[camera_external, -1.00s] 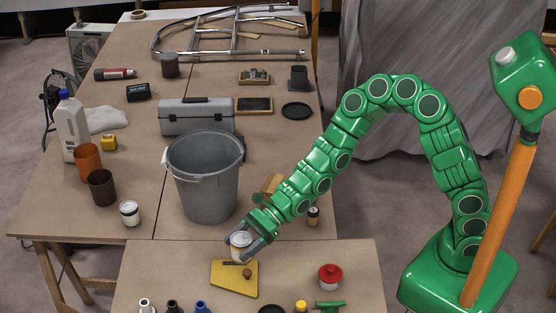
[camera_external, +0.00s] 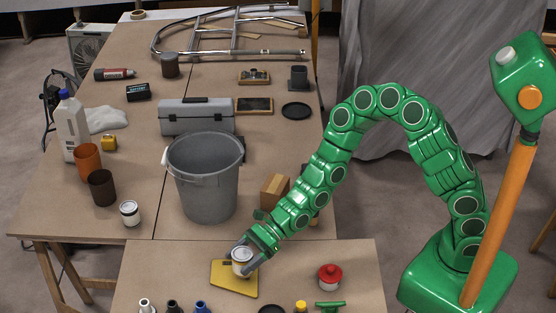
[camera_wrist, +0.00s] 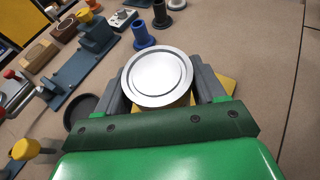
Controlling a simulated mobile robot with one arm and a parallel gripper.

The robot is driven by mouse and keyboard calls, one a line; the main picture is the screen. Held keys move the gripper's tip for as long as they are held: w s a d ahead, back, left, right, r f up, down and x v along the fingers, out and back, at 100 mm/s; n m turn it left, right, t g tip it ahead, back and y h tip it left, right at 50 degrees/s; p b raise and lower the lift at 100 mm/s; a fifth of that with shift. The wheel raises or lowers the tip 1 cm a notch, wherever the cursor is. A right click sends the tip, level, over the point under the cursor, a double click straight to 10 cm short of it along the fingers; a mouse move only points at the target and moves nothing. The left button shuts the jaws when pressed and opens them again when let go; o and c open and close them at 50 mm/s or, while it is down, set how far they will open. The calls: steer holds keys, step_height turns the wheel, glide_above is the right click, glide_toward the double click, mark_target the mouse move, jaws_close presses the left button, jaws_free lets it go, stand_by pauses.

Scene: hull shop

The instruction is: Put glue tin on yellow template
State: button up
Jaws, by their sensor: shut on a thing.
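The glue tin (camera_external: 242,262) is a small white tin with a silver lid, held upright between the fingers of my gripper (camera_external: 246,258). In the wrist view the round lid of the tin (camera_wrist: 158,76) fills the space between the two grey fingers. The yellow template (camera_external: 230,281) lies flat on the near table, and the tin is over its upper right part. A bit of the template (camera_wrist: 226,82) shows beside the right finger in the wrist view. I cannot tell whether the tin's base touches it, because the tin and fingers hide that spot.
A red-lidded tin (camera_external: 330,276) stands to the right on the near table. Several bottles and tools line the near edge, including a blue one (camera_external: 202,306). A grey bucket (camera_external: 204,180) and a cardboard box (camera_external: 274,190) stand behind. Another white tin (camera_external: 130,213) is at left.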

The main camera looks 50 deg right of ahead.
steer(key=o, duration=1.3)
steer(key=shift+f, duration=0.1)
steer(key=shift+d+r, duration=0.1)
steer(key=shift+r, duration=0.1)
steer(key=shift+v, duration=5.9)
